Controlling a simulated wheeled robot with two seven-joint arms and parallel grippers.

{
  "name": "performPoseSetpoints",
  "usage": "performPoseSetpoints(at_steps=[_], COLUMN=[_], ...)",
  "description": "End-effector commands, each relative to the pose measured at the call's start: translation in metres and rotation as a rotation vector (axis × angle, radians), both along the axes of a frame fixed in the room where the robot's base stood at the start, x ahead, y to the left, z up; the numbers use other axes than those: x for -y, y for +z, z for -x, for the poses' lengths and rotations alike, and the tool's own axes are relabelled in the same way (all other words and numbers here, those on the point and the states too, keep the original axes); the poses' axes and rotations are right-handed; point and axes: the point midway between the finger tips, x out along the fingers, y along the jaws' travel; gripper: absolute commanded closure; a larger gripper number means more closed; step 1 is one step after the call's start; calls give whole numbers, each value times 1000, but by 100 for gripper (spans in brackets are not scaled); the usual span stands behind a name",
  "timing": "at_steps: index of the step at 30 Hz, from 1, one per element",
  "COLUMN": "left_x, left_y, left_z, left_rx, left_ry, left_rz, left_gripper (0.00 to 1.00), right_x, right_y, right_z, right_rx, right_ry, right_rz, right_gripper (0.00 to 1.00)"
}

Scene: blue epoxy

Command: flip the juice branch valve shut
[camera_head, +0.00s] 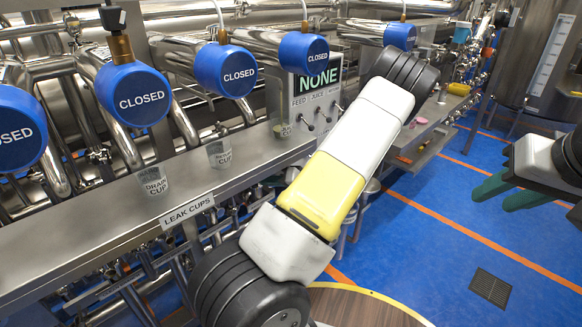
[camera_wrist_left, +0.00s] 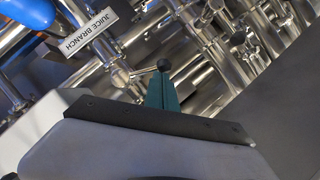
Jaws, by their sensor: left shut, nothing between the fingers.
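In the left wrist view, the juice branch valve shows as a metal lever with a black ball knob (camera_wrist_left: 164,65), beside a "JUICE BRANCH" label (camera_wrist_left: 88,31). My left gripper (camera_wrist_left: 162,82) shows its green fingers together and empty, with the tips just below the knob in the picture. I cannot tell whether they touch the lever. In the head view my left arm crosses the middle and its gripper is hidden. My right gripper (camera_head: 491,198) is at the right edge, with its green fingers apart and nothing between them, well away from the pipework.
Blue round actuators marked "CLOSED" (camera_head: 224,71) line the pipes. A steel shelf (camera_head: 95,217) labelled "LEAK CUPS" carries several cups. A panel (camera_head: 314,88) reads "NONE". A steel tank (camera_head: 530,60) stands at back right. Blue floor (camera_head: 430,225) is clear at right.

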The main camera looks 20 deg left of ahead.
Motion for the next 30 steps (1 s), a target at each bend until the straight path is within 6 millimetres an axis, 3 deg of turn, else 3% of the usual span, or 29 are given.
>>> performPoseSetpoints(at_steps=[30], left_x=[-6], left_y=[-20], left_z=[16], left_rx=[18], left_ry=[0], left_rz=[9], left_gripper=[100], right_x=[0], right_y=[0], right_z=[0], right_rx=[0], right_ry=[0], right_rz=[0], right_gripper=[64])
